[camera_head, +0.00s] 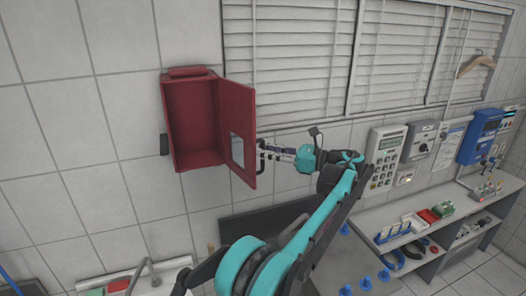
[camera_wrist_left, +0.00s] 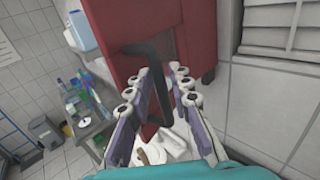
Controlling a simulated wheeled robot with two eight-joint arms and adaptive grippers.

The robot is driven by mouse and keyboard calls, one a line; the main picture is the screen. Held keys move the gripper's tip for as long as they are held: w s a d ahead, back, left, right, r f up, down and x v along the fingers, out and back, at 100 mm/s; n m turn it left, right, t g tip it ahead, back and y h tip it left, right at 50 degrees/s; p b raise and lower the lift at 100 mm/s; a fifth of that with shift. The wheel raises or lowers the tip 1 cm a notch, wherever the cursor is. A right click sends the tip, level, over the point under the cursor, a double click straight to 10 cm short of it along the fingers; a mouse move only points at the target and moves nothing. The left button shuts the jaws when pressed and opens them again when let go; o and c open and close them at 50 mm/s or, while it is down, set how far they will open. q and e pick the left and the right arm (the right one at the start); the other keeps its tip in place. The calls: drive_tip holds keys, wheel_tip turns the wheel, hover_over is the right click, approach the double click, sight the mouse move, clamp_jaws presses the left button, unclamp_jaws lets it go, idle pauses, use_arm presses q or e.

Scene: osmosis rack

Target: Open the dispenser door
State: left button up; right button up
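The red dispenser (camera_head: 190,125) is a box on the tiled wall in the head view, and its inside looks empty. Its door (camera_head: 238,110), with a small window, is swung open to the right and stands out from the box. My left gripper (camera_head: 264,152) is at the door's outer side, by the dark handle. In the left wrist view, the black handle (camera_wrist_left: 150,58) runs between the two fingers of my left gripper (camera_wrist_left: 162,76). The fingers are apart, with gaps beside the handle. The red door (camera_wrist_left: 120,62) is just beyond. My right gripper is not in view.
White window blinds (camera_head: 290,60) are behind and right of the door. A keypad device (camera_head: 384,158) and a blue device (camera_head: 480,135) hang on the wall at right, above a grey bench (camera_head: 425,232). The wall left of the dispenser is clear.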

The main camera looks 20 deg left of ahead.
use_arm(q)
drive_tip(key=d, duration=1.1)
drive_tip(key=shift+d, duration=0.25)
drive_tip(key=s+a+f+n+t+h+b, duration=0.2)
drive_tip(key=s+a+f+h+b, duration=0.3)
drive_tip(key=f, duration=0.5)
drive_tip(key=s+a+f+n+t+h+b, duration=0.1)
drive_tip(key=s+a+f+n+h+b, duration=0.15)
drive_tip(key=s+a+f+b, duration=0.5)
drive_tip(key=s+d+f+n+t+h+b, duration=0.1)
drive_tip(key=s+d+f+n+h+b, duration=0.2)
drive_tip(key=f, duration=0.9)
drive_tip(key=s+d+f+n+t+h+b, duration=0.2)
drive_tip(key=s+f+n+b, duration=0.4)
drive_tip(key=s+f, duration=0.3)
drive_tip(key=s+d+f+n+t+h+b, duration=0.1)
drive_tip(key=s+d+f+n+h+b, duration=0.3)
drive_tip(key=f, duration=1.1)
drive_tip(key=s+h+b, duration=0.1)
drive_tip(key=s+b, duration=0.1)
drive_tip(key=s, duration=0.1)
drive_tip(key=shift+d+f+t, duration=0.25)
drive_tip(key=shift+d+t, duration=0.05)
drive_tip(key=shift+d, duration=0.1)
